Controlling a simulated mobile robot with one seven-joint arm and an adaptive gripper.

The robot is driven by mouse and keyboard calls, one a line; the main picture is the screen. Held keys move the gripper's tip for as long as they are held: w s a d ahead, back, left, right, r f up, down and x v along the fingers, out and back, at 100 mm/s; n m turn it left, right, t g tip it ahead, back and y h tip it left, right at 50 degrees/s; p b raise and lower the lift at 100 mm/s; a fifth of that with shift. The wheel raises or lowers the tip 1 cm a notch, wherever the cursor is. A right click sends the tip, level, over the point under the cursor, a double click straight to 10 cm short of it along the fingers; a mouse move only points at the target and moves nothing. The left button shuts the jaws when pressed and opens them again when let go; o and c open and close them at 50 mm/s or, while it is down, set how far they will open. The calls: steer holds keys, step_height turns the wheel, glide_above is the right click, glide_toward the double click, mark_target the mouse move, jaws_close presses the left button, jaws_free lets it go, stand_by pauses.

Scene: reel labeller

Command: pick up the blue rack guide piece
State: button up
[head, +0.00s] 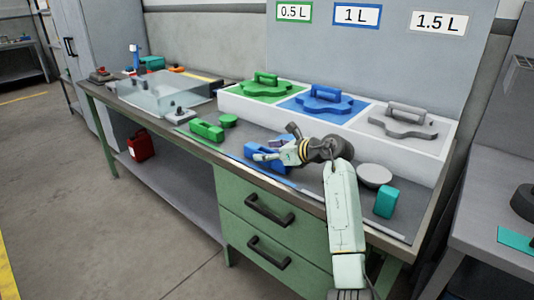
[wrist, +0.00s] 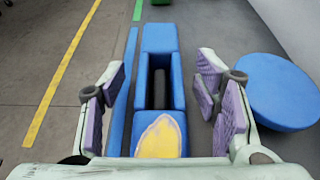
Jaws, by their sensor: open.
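A blue slotted block (wrist: 160,40) lies lengthwise between my spread fingers in the wrist view, with a yellow patch on its near end. In the head view this blue block (head: 264,164) is partly hidden by my gripper (head: 268,155) at the bench's front. My gripper (wrist: 160,105) is open, with purple pads on both sides of the block and gaps left and right. A second blue piece, a handled plate (head: 322,103), sits in the white rack under the 1 L label. Which one is called the rack guide piece cannot be told by looks alone.
A blue disc (wrist: 280,90) lies right of the block. A green block (head: 207,131) and green disc (head: 228,120) lie to the left. A grey disc (head: 374,176) and teal block (head: 386,202) lie to the right. The white rack (head: 240,101) stands behind.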

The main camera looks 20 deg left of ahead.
steer(key=shift+w+a+f, duration=0.15)
steer(key=shift+a+f, duration=0.05)
steer(key=shift+a, duration=0.1)
steer(key=shift+c, duration=0.2)
jaws_close()
stand_by(0.4)
